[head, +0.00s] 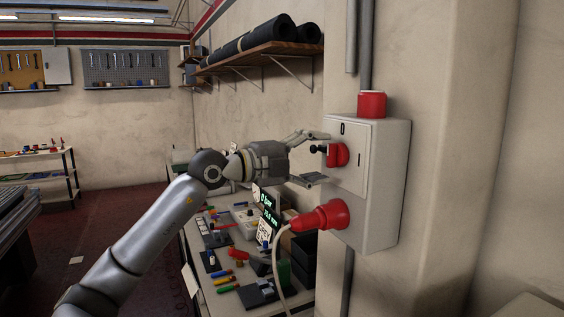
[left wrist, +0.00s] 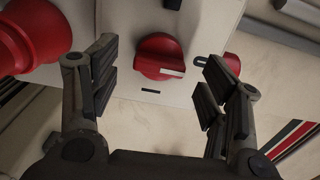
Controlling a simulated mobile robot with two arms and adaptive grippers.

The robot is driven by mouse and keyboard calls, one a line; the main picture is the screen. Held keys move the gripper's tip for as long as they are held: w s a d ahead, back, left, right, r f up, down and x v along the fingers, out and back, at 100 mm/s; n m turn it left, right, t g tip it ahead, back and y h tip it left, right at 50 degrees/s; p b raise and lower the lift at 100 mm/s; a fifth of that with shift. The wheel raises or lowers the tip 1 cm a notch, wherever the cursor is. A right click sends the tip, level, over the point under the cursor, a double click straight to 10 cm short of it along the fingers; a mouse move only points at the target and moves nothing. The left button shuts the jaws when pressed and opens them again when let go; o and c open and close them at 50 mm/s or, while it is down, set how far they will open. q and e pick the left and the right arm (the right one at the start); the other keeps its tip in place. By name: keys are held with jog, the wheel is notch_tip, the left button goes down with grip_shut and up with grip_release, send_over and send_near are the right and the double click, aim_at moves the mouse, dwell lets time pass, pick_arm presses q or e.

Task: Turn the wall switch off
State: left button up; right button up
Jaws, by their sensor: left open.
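The wall switch is a red rotary knob (head: 338,155) on the front of a light grey box (head: 384,190) fixed to the wall. A 0 is printed above the knob and an I to its right. In the left wrist view the knob (left wrist: 158,55) lies between and beyond my fingers, and its white mark points right, toward the printed 0. My left gripper (head: 320,158) is open, with one finger above and one below the knob's height. I see no clear contact with it. My right gripper is in neither view.
A red plug (head: 322,216) with a white cable sits low on the box, and a red cap (head: 372,104) is on top. Below my left arm, a bench holds tools, coloured markers and a small display (head: 268,206). A shelf with black rolls (head: 262,42) hangs above.

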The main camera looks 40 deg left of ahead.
pick_arm(q)
jog(key=v, duration=0.9)
jog(key=shift+s, duration=0.25)
jog(key=shift+a, duration=0.1)
dwell(0.6)
